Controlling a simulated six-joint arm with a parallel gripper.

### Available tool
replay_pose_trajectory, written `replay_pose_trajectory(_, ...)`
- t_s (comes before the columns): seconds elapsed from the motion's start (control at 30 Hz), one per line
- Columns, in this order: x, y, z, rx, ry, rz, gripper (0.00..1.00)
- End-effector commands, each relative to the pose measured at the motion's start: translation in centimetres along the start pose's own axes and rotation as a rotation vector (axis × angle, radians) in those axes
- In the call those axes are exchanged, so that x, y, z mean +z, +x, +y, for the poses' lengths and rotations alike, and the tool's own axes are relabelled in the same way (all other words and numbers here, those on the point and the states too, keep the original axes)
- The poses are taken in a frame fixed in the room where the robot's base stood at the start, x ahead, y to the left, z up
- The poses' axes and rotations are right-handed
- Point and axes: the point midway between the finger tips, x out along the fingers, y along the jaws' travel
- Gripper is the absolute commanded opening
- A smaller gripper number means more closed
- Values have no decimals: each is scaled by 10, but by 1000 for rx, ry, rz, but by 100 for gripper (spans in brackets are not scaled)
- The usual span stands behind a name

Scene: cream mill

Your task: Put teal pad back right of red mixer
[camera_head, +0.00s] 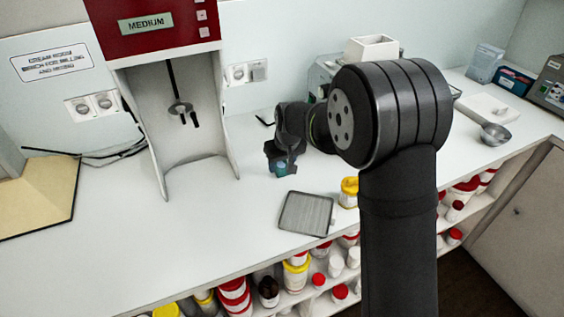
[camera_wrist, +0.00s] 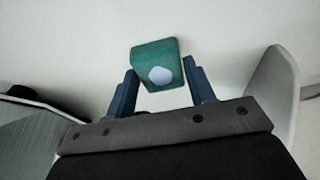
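The teal pad (camera_wrist: 149,57) is a small teal block with a pale blue spot on it. In the wrist view it is slightly tilted at the tips of my gripper's two blue fingers. My gripper (camera_wrist: 160,72) has one finger on each side of the pad. Whether the fingers press on it is unclear. In the head view my gripper (camera_head: 281,163) is low over the white counter, with a little of the pad showing by the fingers. The red mixer (camera_head: 160,32) stands to the left, its grey-white body open at the front around a stirrer.
A grey ribbed tray (camera_head: 306,213) lies on the counter in front of my gripper. A grey machine with a white hopper (camera_head: 371,48) stands behind my arm. A metal scoop (camera_head: 495,134) is at the right. The counter (camera_head: 220,215) between mixer and tray is clear.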

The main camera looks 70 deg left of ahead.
Motion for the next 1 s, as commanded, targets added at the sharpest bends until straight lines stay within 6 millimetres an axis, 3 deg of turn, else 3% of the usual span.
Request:
replay_pose_trajectory(0.07,0,0,0,0,0,0,66)
replay_pose_trajectory(0.47,-2,-9,0,0,0,3,66)
replay_pose_trajectory(1.0,-2,-110,0,0,0,4,66)
